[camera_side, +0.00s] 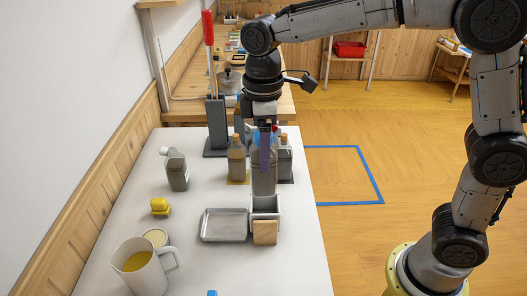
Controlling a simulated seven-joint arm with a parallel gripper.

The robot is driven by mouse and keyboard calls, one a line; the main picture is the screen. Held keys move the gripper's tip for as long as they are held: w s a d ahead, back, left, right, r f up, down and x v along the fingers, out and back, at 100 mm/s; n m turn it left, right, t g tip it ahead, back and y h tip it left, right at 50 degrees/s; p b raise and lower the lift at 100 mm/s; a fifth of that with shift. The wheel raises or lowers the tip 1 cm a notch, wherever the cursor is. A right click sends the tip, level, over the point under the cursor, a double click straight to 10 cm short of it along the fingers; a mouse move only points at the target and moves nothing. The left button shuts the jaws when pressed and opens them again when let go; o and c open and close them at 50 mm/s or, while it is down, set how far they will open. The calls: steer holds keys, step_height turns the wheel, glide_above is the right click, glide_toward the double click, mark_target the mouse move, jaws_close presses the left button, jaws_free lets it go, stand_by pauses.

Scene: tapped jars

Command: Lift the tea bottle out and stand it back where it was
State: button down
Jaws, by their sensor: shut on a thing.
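My gripper (265,148) is shut on a grey bottle (264,182) with blue at its top. The bottle is upright, just behind and above a small open metal box (265,203); its base is at the box's rim, and I cannot tell whether it is inside. A brownish bottle (236,161) with an orange-brown cap stands to the left on a yellow patch. Another grey bottle (286,161) stands to the right on a dark patch, partly hidden by the held one. No label is readable, so I cannot tell which is the tea bottle.
A grey bottle with a white cap (175,170) stands farther left. A shallow metal tray (223,236) lies beside the box, with a wooden block (265,234) in front. A pitcher (145,278), a round lid (155,237) and a yellow object (160,207) occupy the left front.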

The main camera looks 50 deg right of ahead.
steer(key=s+a+n, duration=0.4)
steer(key=s+a, duration=0.3)
steer(key=s, duration=0.4)
step_height(320, 180, down, 10)
steer(key=shift+w, duration=0.3)
steer(key=shift+f, duration=0.15)
steer(key=shift+f, duration=2.8)
steer(key=shift+f, duration=0.7)
jaws_free()
steer(key=shift+r, duration=0.1)
